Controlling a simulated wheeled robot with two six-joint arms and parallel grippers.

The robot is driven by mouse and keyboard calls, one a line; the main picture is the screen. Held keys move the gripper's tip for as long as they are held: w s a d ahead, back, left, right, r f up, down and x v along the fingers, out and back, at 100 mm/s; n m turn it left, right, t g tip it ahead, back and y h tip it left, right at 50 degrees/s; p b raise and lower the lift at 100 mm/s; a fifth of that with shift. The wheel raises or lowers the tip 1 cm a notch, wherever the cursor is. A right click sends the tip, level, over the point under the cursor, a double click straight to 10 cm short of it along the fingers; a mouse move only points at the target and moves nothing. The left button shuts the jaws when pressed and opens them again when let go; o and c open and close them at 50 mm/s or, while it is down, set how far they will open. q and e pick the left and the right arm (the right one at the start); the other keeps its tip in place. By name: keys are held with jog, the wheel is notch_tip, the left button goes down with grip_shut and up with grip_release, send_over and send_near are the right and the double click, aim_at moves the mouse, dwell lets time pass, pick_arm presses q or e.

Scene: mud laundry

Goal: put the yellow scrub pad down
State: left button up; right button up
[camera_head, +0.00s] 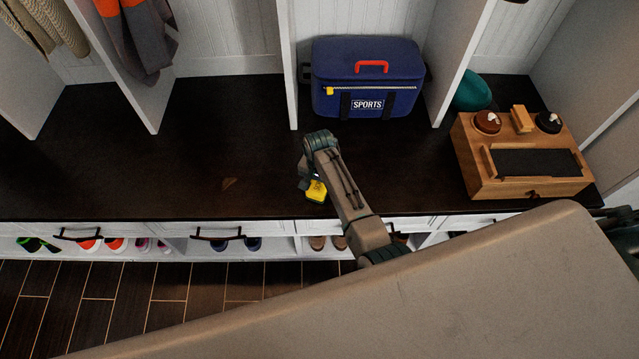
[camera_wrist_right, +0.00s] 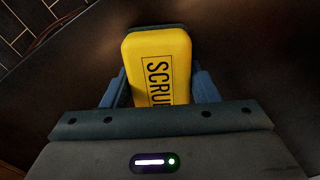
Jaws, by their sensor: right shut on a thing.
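The yellow scrub pad (camera_head: 316,191) is in my right gripper (camera_head: 309,183) over the dark bench top (camera_head: 200,150), near its front edge. In the right wrist view the pad (camera_wrist_right: 158,62) shows its yellow face with the word SCRUB partly visible and a dark layer along its far edge. The two blue-grey fingers of my right gripper (camera_wrist_right: 162,88) are on either side of it. I cannot tell whether the pad touches the bench. My left gripper is not in view.
A blue SPORTS bag (camera_head: 367,85) stands at the back of the bench. A wooden shoe-care box (camera_head: 520,165) stands at the right, with a teal item (camera_head: 472,92) behind it. The bench left of my gripper is mostly clear. Shoes sit on the shelf below.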

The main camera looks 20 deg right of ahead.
jog(key=shift+s+f, duration=0.1)
jog(key=shift+f, duration=0.25)
